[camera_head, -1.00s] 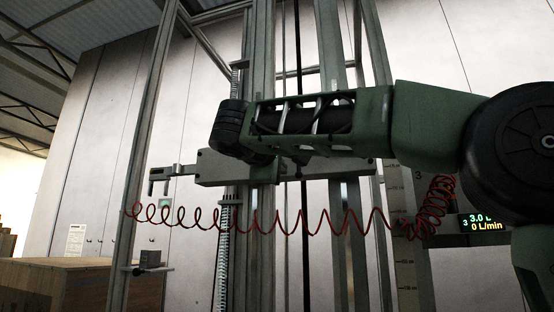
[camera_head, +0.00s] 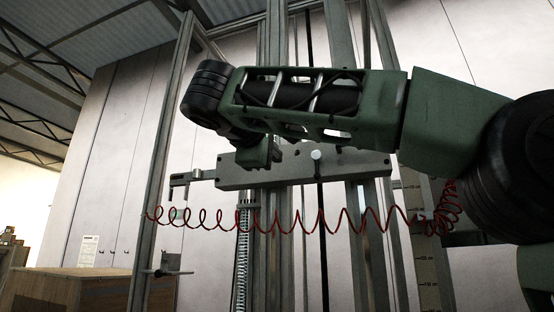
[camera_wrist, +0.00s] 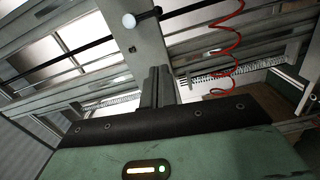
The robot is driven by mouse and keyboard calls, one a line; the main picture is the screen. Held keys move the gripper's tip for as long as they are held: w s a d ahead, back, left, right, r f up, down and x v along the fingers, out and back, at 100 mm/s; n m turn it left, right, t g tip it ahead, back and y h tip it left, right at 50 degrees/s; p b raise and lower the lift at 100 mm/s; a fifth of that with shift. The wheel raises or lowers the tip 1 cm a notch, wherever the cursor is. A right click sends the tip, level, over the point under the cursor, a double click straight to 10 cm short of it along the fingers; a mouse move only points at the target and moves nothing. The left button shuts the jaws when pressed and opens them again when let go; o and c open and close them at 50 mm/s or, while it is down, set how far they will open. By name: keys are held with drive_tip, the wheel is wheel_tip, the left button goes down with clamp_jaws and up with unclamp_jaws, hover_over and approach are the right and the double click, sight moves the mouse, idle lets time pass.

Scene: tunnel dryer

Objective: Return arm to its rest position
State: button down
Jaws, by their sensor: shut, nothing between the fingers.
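My green arm (camera_head: 310,100) stretches across the upper part of the head view from the right, with its black joint (camera_head: 205,92) at the left end. A short green part of it hangs below, in front of the grey bar. My gripper shows in the wrist view, with its two dark fingers (camera_wrist: 157,86) together and nothing between them. The fingers point up towards a metal frame.
A grey horizontal bar (camera_head: 345,167) with a white knob (camera_head: 316,154) and a hooked end sits behind my arm. A coiled red hose (camera_head: 290,224) hangs below it. Metal posts (camera_head: 160,150) stand around. A wooden crate (camera_head: 75,290) is at lower left.

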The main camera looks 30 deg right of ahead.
idle(0.5)
drive_tip(key=a+f+n+g+y+b, duration=0.1)
drive_tip(key=a+f+n+g+y, duration=0.25)
drive_tip(key=f, duration=1.15)
drive_tip(key=a+f+n+t+y+b, duration=0.1)
drive_tip(key=a+f+n+y, duration=0.35)
drive_tip(key=f, duration=1.15)
drive_tip(key=s+f+m+g+y, duration=0.3)
drive_tip(key=s+f+g, duration=0.1)
drive_tip(key=s+f, duration=0.8)
drive_tip(key=s+a+f+m+g+y+b, duration=0.1)
drive_tip(key=s+f+m+g+y, duration=0.2)
drive_tip(key=s+f, duration=0.9)
wheel_tip(320, 180, down, 6)
drive_tip(key=shift+s+a+f+m+g, duration=0.15)
drive_tip(key=shift+a+f+m+g, duration=0.1)
drive_tip(key=shift+m+g, duration=0.8)
drive_tip(key=shift+n, duration=0.25)
